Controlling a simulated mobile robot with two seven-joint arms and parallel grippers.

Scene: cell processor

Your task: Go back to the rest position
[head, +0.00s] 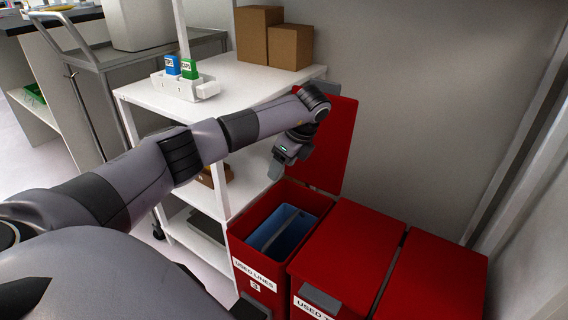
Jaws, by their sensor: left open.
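My left arm comes in from the left and stretches over the white shelf to the red bins. My right gripper is not in view.
Closed red bins (345,250) stand to the right of the open one. The white shelf (240,85) holds a white rack (187,88) with a blue and a green box, and brown cartons (290,47). A grey cart (95,58) stands at the back left. A wall is behind the bins.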

